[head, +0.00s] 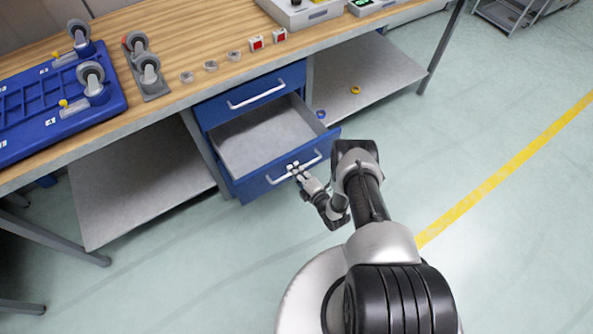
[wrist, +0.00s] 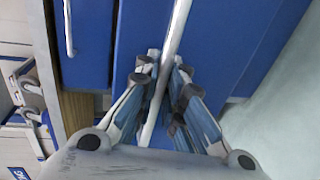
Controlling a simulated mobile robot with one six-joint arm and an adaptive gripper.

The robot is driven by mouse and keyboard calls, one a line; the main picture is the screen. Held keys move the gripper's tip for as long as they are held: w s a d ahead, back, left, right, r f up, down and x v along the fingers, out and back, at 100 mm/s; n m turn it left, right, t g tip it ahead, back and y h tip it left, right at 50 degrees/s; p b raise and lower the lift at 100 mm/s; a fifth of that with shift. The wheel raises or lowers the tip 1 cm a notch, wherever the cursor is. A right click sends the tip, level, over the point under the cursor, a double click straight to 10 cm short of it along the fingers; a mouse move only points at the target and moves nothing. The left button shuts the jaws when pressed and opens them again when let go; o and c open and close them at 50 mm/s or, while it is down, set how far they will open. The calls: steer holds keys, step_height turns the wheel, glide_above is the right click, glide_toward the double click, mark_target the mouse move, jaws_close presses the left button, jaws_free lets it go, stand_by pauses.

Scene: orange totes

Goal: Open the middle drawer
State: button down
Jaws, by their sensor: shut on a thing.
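A blue drawer unit hangs under the workbench. Its upper drawer (head: 255,88) is shut. The drawer below it, the middle drawer (head: 258,138), stands pulled out, and its grey, empty inside shows from above. My gripper (head: 296,171) is at the front of this drawer, shut on its light bar handle (head: 279,180). In the wrist view, the fingers of my gripper (wrist: 166,75) lie on both sides of the handle (wrist: 178,25), which runs between them in front of the blue drawer front. Anything below the pulled-out drawer is mostly hidden.
The wooden workbench (head: 205,62) carries a blue tray (head: 40,110) with caster wheels, several small parts and a grey box. Grey shelves (head: 365,75) flank the drawer unit. Open floor (head: 480,130) with a yellow line lies to the right.

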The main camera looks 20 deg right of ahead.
steer(key=shift+w, duration=0.15)
steer(key=c, duration=1.7)
jaws_free()
steer(key=v, duration=1.2)
